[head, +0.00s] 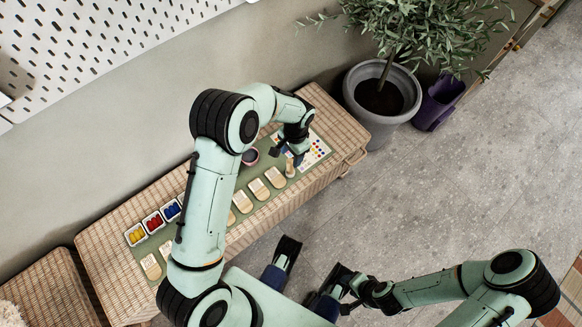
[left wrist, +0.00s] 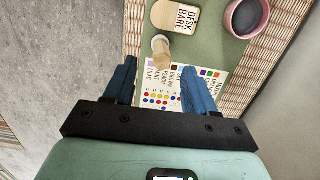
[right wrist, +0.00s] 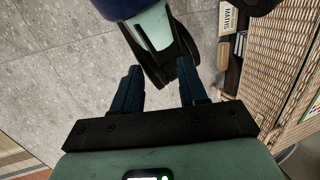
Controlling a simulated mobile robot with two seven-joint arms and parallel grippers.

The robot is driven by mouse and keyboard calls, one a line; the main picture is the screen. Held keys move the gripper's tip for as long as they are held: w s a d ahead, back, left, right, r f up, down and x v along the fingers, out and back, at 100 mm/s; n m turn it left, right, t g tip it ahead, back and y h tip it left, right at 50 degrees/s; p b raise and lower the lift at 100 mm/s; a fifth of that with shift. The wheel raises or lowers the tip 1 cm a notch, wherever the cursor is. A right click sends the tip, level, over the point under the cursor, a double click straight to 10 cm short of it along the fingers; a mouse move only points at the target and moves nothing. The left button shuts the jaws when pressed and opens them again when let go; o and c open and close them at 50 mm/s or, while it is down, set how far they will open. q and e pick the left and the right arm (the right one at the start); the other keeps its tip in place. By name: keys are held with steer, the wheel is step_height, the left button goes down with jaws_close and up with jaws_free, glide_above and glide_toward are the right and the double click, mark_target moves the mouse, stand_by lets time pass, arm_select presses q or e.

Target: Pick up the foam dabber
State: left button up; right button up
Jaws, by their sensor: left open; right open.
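The foam dabber (left wrist: 161,47), a short pale wooden cylinder with a whitish end, stands on the green mat (left wrist: 190,48) in the left wrist view. In the head view it shows as a small pale peg (head: 290,167) just below my left gripper (head: 287,150). My left gripper is open and empty; in the left wrist view its blue fingers (left wrist: 159,75) are spread either side of the dabber's line, with the dabber a little beyond the tips. My right gripper (right wrist: 160,75) is open and empty, over the floor away from the bench.
The wicker bench (head: 325,108) carries a row of wooden tags (head: 259,189), paint trays (head: 154,222), a dark pink bowl (left wrist: 242,16) and a color chart (head: 318,152). A potted tree (head: 382,95) and a purple pot (head: 438,103) stand beyond it. Grey floor (head: 440,190) is clear.

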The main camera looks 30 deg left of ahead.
mark_target(290, 161)
arm_select(q)
steer(key=f, duration=0.2)
steer(key=f+b, duration=0.1)
steer(key=f, duration=0.4)
steer(key=shift+s+a+f+b, duration=0.1)
steer(key=shift+a+f+b, duration=0.15)
steer(key=shift+f+b, duration=0.1)
arm_select(e)
steer(key=w+f, duration=0.1)
steer(key=w+d+f, duration=0.1)
steer(key=shift+w+d+t, duration=0.1)
steer(key=shift+w+t, duration=0.25)
steer(key=shift+t, duration=0.05)
arm_select(q)
steer(key=shift+r, duration=0.1)
steer(key=shift+c, duration=0.4)
jaws_close()
